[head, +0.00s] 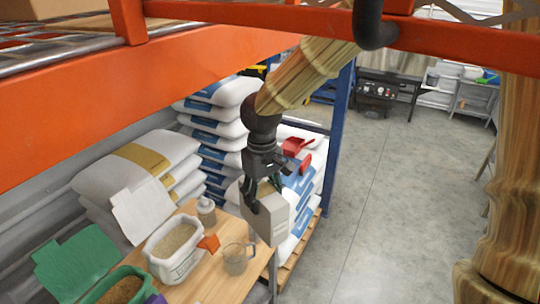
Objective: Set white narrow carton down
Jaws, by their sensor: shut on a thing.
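The white narrow carton (270,216) is in the head view, near the middle of the picture. It hangs upright, slightly tilted, at the right edge of the wooden table (215,268). My gripper (260,192) is shut on the carton's upper part from above. The carton covers part of the table's edge, and I cannot tell whether its bottom touches anything. My arm comes down from the upper right.
On the table are a white bin of grain (172,248), a clear measuring jug (236,260), a small lidded jar (206,211) and a green bin (118,288). Stacked sacks (212,125) stand behind. An orange beam (150,85) crosses above. Open floor (390,220) lies right.

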